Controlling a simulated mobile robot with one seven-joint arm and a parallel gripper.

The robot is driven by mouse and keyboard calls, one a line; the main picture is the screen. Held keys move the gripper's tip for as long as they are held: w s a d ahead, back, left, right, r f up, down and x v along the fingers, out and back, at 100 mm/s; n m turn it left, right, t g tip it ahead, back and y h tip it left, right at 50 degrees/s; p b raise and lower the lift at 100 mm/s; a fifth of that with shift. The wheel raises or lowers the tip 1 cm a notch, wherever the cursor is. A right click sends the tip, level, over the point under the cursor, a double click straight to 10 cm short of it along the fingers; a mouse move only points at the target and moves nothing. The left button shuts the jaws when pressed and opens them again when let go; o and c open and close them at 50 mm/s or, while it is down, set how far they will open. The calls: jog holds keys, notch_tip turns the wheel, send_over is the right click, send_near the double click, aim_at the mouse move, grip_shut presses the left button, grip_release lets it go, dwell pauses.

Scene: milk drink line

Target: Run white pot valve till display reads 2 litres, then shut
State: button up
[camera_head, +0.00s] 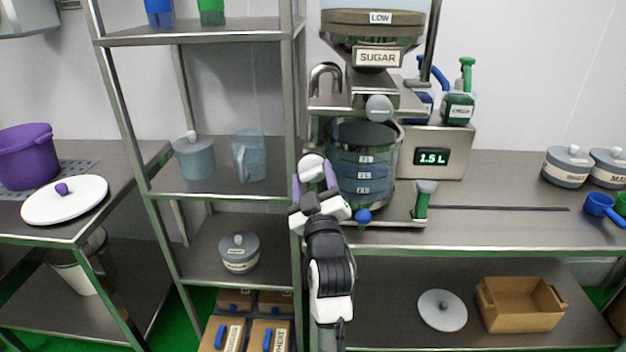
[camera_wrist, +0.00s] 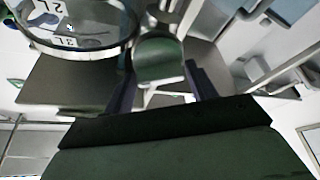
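A see-through measuring pot (camera_head: 385,165) with litre marks stands on the metal bench, under the sugar hopper. The lit display (camera_head: 431,157) to its right reads 1.5 L. A pale round valve knob (camera_head: 313,167) is at the pot's left side. My gripper (camera_head: 314,180) has its purple fingers on both sides of this knob and appears closed on it. In the wrist view the knob (camera_wrist: 158,60) fills the space between my fingers (camera_wrist: 160,82), and the pot's rim and marks (camera_wrist: 75,35) show at upper left. The valve's inside is hidden.
A blue knob (camera_head: 363,216) and a green-stemmed, pale-topped handle (camera_head: 425,190) are close to the pot's front and right. The sugar hopper (camera_head: 375,55) hangs above. A metal shelf rack (camera_head: 220,192) stands close on the left.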

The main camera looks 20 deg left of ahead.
jog(key=shift+o, duration=1.2)
jog(key=shift+s+f, duration=0.1)
jog(key=shift+s+d+f, duration=0.2)
jog(key=shift+s+d, duration=0.05)
jog(key=p+v, duration=0.2)
jog(key=v, duration=1)
jog(key=shift+s+d, duration=0.15)
jog(key=shift+s, duration=0.25)
dwell(4.8)
